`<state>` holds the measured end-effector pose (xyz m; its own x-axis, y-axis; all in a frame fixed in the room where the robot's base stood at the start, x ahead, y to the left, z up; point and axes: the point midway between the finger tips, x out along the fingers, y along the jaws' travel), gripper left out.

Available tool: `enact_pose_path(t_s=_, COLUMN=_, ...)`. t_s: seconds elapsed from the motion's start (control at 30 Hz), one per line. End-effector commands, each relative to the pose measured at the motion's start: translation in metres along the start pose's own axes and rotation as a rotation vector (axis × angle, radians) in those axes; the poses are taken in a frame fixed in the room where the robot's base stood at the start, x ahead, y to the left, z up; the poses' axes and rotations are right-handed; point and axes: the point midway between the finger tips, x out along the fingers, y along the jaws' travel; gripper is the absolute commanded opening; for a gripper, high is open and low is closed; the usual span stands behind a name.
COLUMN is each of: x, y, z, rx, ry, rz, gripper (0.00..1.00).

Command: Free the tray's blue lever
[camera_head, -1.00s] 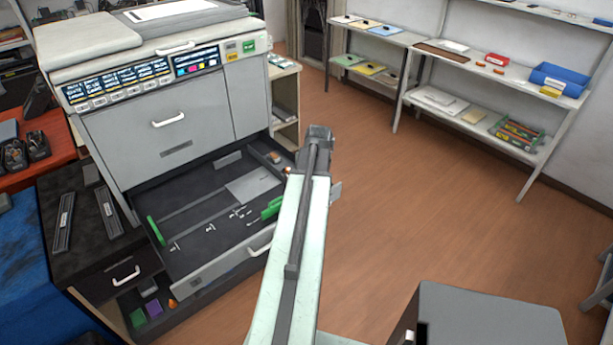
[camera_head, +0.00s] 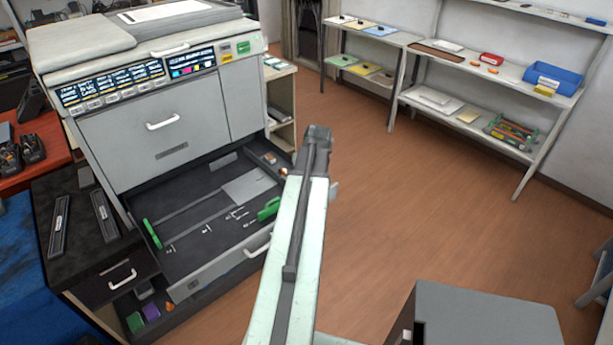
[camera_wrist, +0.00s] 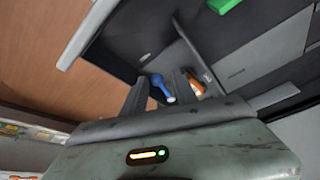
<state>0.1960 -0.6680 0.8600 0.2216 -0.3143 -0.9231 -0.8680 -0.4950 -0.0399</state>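The blue lever (camera_wrist: 160,84) shows in the wrist view as a small blue piece with a pale end, near the tray's corner. My gripper (camera_wrist: 160,85) is open, its two dark fingers on either side of the lever in the picture. I cannot tell whether they touch it. The tray (camera_head: 215,262) is a dark drawer pulled out of the copier, with a green guide (camera_head: 152,233) at left and another (camera_head: 268,209) at right. In the head view my arm hides the lever and fingertips.
The copier (camera_head: 170,130) stands behind the tray. A dark cabinet (camera_head: 75,235) is at left, with an open lower compartment holding small coloured items. A grey box-like unit (camera_head: 490,315) is at lower right. Shelves (camera_head: 480,110) line the back right. The wooden floor between is clear.

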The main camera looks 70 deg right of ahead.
Motion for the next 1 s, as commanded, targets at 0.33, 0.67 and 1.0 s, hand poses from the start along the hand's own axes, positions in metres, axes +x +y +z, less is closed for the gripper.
enact_pose_path(t_s=0.33, x=0.0, y=0.002, z=0.0, rx=0.002, ry=0.001, rz=0.005, gripper=0.4)
enact_pose_path(t_s=0.67, x=0.0, y=-0.018, z=0.002, rx=0.236, ry=0.011, rz=0.103, gripper=0.4)
enact_pose_path(t_s=1.0, x=0.006, y=-0.045, z=-0.01, rx=0.654, ry=0.029, rz=0.276, gripper=0.4)
